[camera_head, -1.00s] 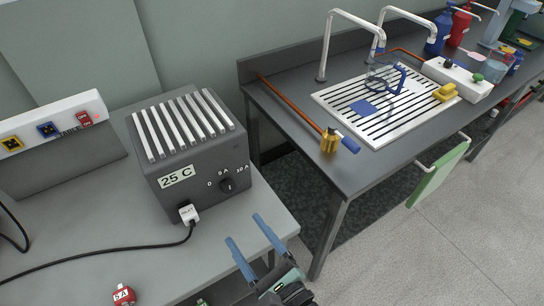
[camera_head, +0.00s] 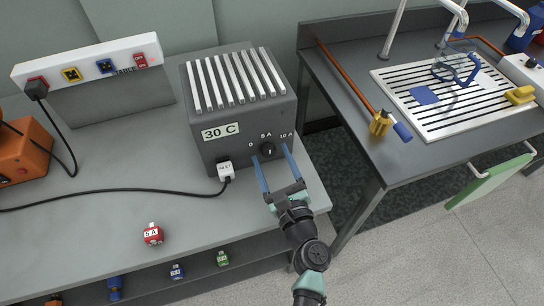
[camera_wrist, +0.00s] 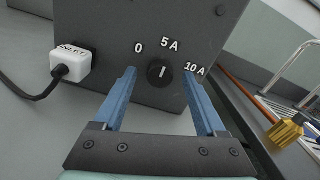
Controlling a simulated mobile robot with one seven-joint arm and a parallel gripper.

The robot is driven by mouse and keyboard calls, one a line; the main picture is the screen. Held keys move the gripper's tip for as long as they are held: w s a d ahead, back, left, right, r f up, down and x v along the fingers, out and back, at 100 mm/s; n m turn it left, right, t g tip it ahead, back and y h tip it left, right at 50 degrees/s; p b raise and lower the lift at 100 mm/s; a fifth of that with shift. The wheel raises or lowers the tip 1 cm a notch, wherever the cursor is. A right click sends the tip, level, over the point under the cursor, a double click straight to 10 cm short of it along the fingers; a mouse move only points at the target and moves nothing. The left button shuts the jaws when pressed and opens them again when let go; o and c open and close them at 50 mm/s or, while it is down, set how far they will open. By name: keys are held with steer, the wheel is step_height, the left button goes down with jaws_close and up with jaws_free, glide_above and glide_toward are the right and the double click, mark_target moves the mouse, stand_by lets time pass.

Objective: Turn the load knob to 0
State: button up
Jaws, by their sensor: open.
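The load box (camera_head: 226,140) is a dark grey unit with a ribbed top and a label reading 30 C. Its black load knob (camera_head: 267,149) sits on the front face under the marks 0, 5 A and 10 A. In the wrist view the knob (camera_wrist: 159,73) has a white line pointing up, close to the 5 A mark. My gripper (camera_head: 270,150) is open, with its blue fingers on either side of the knob. In the wrist view the fingers (camera_wrist: 160,74) stand apart from the knob, with nothing between them but the knob.
A white inlet plug (camera_head: 225,171) with a black cable is in the box's lower left. A red 5 A plug (camera_head: 153,234) lies on the grey bench. A socket strip (camera_head: 90,65) stands behind. A sink bench (camera_head: 345,110) is at the right, across a gap.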

steer(key=shift+w+a, duration=0.1)
steer(key=shift+w, duration=0.15)
jaws_close()
